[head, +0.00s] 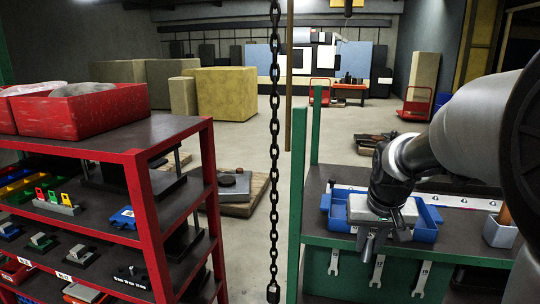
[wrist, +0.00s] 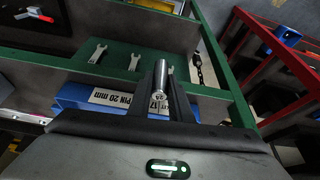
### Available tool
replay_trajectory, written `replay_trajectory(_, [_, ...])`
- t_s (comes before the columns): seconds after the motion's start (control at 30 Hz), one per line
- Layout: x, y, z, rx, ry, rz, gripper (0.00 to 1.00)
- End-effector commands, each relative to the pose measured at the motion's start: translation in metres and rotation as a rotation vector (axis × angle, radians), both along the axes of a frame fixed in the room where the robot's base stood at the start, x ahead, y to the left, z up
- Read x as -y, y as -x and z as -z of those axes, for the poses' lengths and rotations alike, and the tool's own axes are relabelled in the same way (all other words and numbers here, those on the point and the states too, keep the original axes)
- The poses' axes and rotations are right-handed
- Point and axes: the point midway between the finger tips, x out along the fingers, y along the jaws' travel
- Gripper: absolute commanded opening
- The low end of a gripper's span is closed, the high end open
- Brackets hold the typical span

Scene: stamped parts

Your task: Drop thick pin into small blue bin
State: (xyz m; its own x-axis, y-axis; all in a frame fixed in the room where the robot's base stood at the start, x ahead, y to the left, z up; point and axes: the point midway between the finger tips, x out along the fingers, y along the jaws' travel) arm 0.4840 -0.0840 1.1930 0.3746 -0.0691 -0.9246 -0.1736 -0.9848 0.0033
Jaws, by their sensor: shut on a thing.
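My gripper (head: 368,246) is at the front edge of the green workbench, just in front of a blue bin (head: 426,232). In the wrist view its dark fingers (wrist: 162,75) are shut on a short silver metal pin (wrist: 160,92). That view also shows a blue bin (wrist: 72,98) labelled "PIN 20 mm" beside and partly behind the fingers. A small blue container (head: 123,217) sits on the red rack at the left, apart from my gripper. A blue item (wrist: 290,35) on the red rack shows in the wrist view. The bin's inside is mostly hidden.
The red rack (head: 135,190) holds trays and small parts. A chain (head: 274,130) hangs between the rack and the green workbench (head: 300,190). Wrenches (head: 377,270) hang on the bench's front. A grey container (head: 498,232) stands at its right. Open floor lies behind.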

Motion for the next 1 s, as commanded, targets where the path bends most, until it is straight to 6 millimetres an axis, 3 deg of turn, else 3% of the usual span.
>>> replay_trajectory(0.03, [-0.02,0.002,0.013,-0.005,-0.002,-0.04,0.0])
replay_trajectory(0.1, [-0.041,0.006,0.031,-0.005,-0.002,-0.082,0.0])
replay_trajectory(0.3, [-0.078,0.017,0.06,0.0,-0.003,-0.161,0.0])
replay_trajectory(0.7, [-0.085,0.02,0.069,0.001,-0.003,-0.176,0.0])
replay_trajectory(0.9, [-0.084,0.034,0.108,-0.002,-0.003,-0.174,0.0])
replay_trajectory(1.0, [-0.084,0.034,0.112,0.003,-0.003,-0.175,0.0])
